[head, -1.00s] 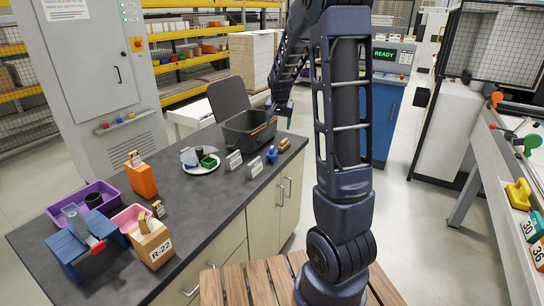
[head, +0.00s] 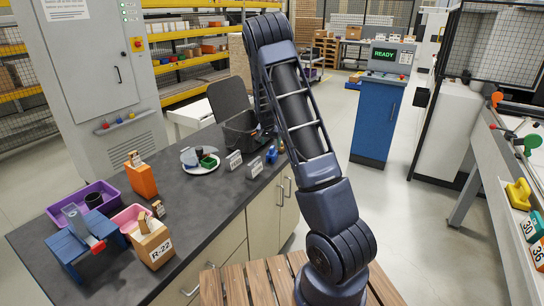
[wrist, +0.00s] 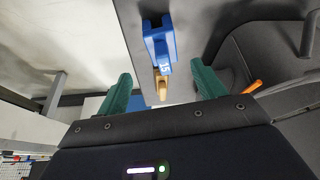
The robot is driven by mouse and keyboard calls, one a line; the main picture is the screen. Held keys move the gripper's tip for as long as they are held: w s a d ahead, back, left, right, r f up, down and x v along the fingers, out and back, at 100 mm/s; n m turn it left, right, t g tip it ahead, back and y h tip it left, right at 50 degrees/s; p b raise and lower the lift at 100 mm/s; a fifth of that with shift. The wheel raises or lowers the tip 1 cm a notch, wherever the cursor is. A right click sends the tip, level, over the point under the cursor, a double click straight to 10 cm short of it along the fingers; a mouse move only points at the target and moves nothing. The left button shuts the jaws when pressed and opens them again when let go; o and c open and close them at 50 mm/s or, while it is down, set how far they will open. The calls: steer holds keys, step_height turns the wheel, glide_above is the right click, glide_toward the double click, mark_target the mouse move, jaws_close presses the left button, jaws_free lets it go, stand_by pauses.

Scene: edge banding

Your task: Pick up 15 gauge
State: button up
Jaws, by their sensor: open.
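The 15 gauge (wrist: 160,45) is a blue block with a white "15" on its face, near the top middle of the wrist view. In the head view it shows as a small blue block (head: 271,155) by the counter's front edge. My gripper (wrist: 162,88) is open, its two green fingers spread wide and nothing between them touching. The gauge appears ahead of the fingers, roughly centred between them, and apart from them. In the head view my gripper is hidden behind my own arm.
A dark bin (wrist: 249,62) with an orange item lies to the right in the wrist view. White label stands (head: 254,167) and a plate (head: 200,164) are left of the gauge on the dark counter (head: 190,210).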

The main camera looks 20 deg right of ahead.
mark_target(273, 152)
steer(key=x, duration=0.4)
steer(key=shift+f, duration=0.2)
steer(key=shift+w+x, duration=0.2)
steer(key=shift+x, duration=1.1)
steer(key=shift+w+x, duration=0.15)
steer(key=shift+x, duration=1.2)
steer(key=shift+a+r, duration=0.15)
steer(key=c, duration=1.1)
steer(key=shift+c, duration=0.2)
steer(key=shift+r, duration=0.15)
